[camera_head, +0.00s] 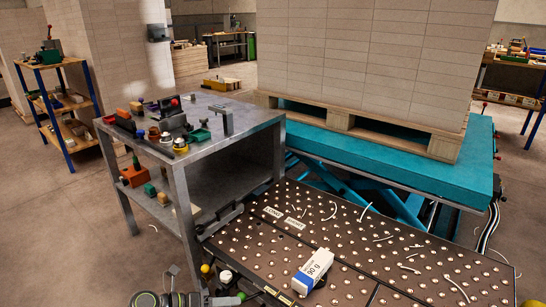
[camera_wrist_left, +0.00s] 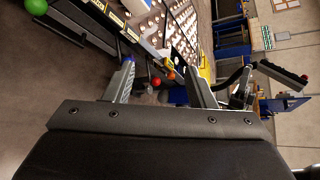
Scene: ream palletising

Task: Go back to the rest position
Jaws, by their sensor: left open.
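My left gripper (camera_head: 188,288) is low in the head view, left of the ball table and near its front left corner. Only part of it shows there. In the left wrist view its two fingers (camera_wrist_left: 162,82) stand wide apart with nothing held between them. A white and blue pack marked 90 g (camera_head: 315,268) lies on the black ball table (camera_head: 345,240), to the right of the gripper and apart from it. My right gripper does not show in the head view.
A grey metal workbench (camera_head: 225,128) with tools stands behind the left gripper. A teal lift table (camera_head: 470,190) carries a wooden pallet (camera_head: 390,135) with a tall stack of reams (camera_head: 375,50). Several white strips lie on the ball table. The floor at left is clear.

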